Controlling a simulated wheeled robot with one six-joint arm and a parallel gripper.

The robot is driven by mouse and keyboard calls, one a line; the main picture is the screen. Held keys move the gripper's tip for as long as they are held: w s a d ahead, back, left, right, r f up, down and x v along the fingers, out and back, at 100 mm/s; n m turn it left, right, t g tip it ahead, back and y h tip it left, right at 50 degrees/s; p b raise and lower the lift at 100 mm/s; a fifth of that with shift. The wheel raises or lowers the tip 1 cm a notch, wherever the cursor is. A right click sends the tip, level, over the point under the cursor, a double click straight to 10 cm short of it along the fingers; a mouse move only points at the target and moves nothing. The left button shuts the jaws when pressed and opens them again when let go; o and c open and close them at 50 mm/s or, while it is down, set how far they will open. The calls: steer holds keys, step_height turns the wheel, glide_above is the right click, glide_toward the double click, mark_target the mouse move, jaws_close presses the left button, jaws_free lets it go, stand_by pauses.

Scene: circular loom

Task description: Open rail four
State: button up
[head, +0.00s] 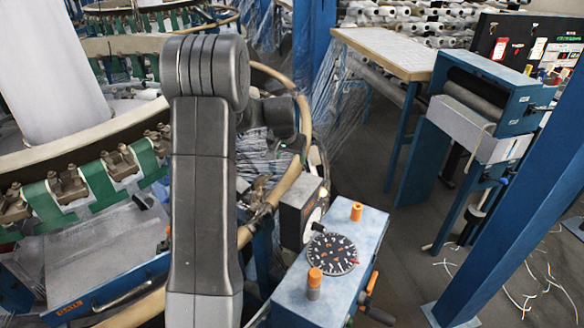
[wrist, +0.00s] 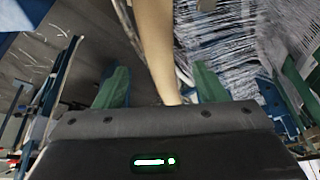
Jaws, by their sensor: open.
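A tan curved rail (head: 272,207) runs around the loom in the head view, partly hidden behind my arm. In the wrist view, a tan rail (wrist: 155,45) passes down between the two green fingers of my gripper (wrist: 160,82). The fingers are open and apart, one on each side of the rail, with visible gaps. Whether the rail lies at fingertip depth or beyond is hard to tell. In the head view my wrist is beside the rail, and the fingers cannot be made out. No number four is readable on any rail.
A blue control box (head: 345,243) with a black dial and orange knobs stands right of the rail. A blue drawer-like panel (head: 115,292) with a handle is at lower left.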

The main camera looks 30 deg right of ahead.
mark_target(292, 167)
steer(key=p+x, duration=0.1)
steer(key=x, duration=0.7)
